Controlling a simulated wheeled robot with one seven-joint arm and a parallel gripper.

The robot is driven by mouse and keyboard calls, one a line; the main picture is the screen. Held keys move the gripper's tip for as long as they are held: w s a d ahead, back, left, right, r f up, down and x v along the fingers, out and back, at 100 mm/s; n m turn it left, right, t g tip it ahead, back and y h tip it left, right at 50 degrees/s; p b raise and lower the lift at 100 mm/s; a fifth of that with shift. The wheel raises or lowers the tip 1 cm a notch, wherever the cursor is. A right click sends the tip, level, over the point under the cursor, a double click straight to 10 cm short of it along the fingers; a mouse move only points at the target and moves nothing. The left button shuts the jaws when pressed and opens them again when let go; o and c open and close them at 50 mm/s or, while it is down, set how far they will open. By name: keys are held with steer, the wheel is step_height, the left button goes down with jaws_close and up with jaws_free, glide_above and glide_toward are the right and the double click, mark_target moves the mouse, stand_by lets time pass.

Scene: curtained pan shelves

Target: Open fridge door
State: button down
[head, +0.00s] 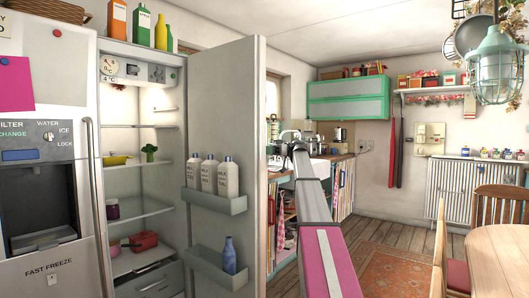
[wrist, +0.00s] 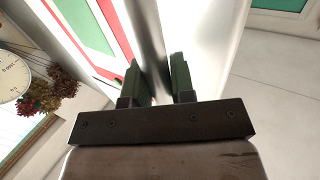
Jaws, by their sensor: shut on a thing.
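The fridge door (head: 225,85) stands wide open in the head view, its inner side with two bottle racks facing me. The lit fridge interior (head: 140,205) shows shelves with food. My gripper (wrist: 157,75) has its two dark green fingers on either side of a grey bar, the door handle (wrist: 151,30), and is shut on it. The white door face shows beside the bar in the wrist view. In the head view my arm reaches past the door's right edge, and I cannot make out the fingers there.
The freezer door (head: 48,215) with its dispenser is closed at left. Bottles (head: 140,25) stand on top of the fridge. A counter (head: 340,175) runs behind the open door. A table (head: 500,255) and chairs stand at right, with a rug (head: 390,270) on the floor between.

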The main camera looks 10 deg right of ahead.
steer(key=shift+s+d+r, duration=0.1)
steer(key=shift+s, duration=0.05)
steer(key=c, duration=1)
jaws_free()
steer(key=shift+d, duration=0.1)
steer(key=shift+w+d, duration=0.2)
steer(key=shift+d, duration=1.65)
steer(key=shift+w+d, duration=0.2)
steer(key=shift+d, duration=1.6)
